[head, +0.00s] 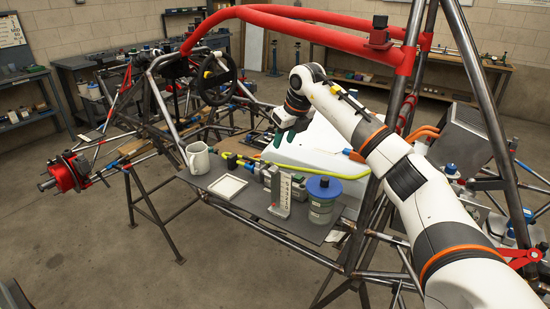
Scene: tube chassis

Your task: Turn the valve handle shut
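A row of small fittings (231,159) with blue, green and yellow parts sits on the grey shelf (235,203) of the tube chassis. A bright yellow curved bar (310,174) runs to the right from them. I cannot tell for certain which part is the valve handle. A red lever-like part (521,254) also shows at the far right edge. My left gripper is out of view.
On the shelf stand a pale mug (196,158), a white tray (228,186), a grey block with a labelled face (281,195) and a blue-lidded jar (323,200). Chassis tubes (365,210) rise at the right near my arm. Workbenches line the walls.

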